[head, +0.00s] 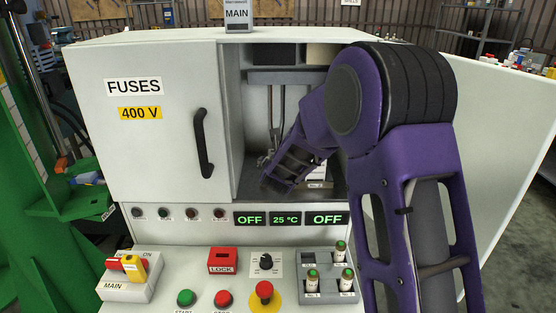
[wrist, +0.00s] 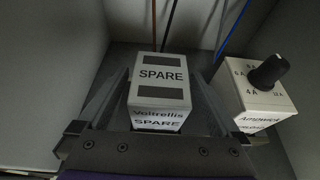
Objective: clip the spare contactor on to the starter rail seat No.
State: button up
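The spare contactor (wrist: 162,78) is a pale block marked SPARE on top and Voltrellis SPARE on its front, with dark slots. It sits between the two fingers of my gripper (wrist: 160,92) in the wrist view. The fingers lie close along its left and right sides; I cannot tell whether they press on it. In the head view my gripper (head: 268,182) reaches down into the open right part of the cabinet, and the contactor cannot be made out there. A starter rail seat cannot be clearly identified; a small No. label (head: 316,184) shows beside the gripper.
A pale unit with a black dial (wrist: 268,72) stands close right of the contactor. Coloured wires (wrist: 222,28) run up behind. The cabinet's FUSES door (head: 150,150) is shut; the right door (head: 500,130) is swung open. Controls and fuses (head: 346,280) stand on the front ledge.

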jog(key=shift+s, duration=0.1)
jog(key=p+v, duration=0.1)
jog(key=v, duration=1.6)
jog(key=shift+r, duration=0.1)
